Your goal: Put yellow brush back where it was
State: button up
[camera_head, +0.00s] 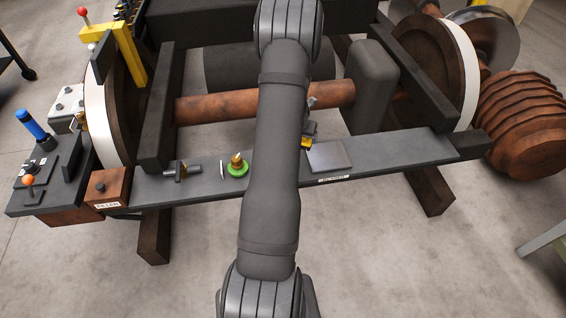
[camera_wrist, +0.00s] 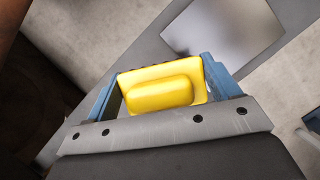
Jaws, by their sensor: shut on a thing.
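The yellow brush (camera_wrist: 160,92) shows in the wrist view as a yellow block with a raised rounded handle. My gripper (camera_wrist: 165,95) is shut on it, with a blue-grey finger on each side. In the head view my arm hides most of the gripper, and a small yellow part of the brush (camera_head: 307,143) shows just right of the arm, over the grey shelf. I cannot tell whether the brush touches the shelf. A square metal plate (camera_head: 328,156) lies on the shelf to the right of the brush, and it also shows in the wrist view (camera_wrist: 222,35).
The long grey shelf (camera_head: 400,150) runs in front of the wheelset's rusty axle (camera_head: 215,106). A green-based brass piece (camera_head: 237,167) and a dark fitting (camera_head: 181,171) stand on it at left. A control box with a blue handle (camera_head: 32,126) is at far left.

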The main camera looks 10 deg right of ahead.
jog(key=s+a+n, duration=0.1)
jog(key=a, duration=0.6)
jog(key=shift+d+f, duration=0.1)
jog(key=shift+f, duration=3.9)
jog(key=shift+f, duration=0.15)
jog(key=o, duration=0.9)
jog(key=shift+o, duration=0.2)
jog(key=v, duration=1.2)
jog(key=shift+s+d, duration=0.2)
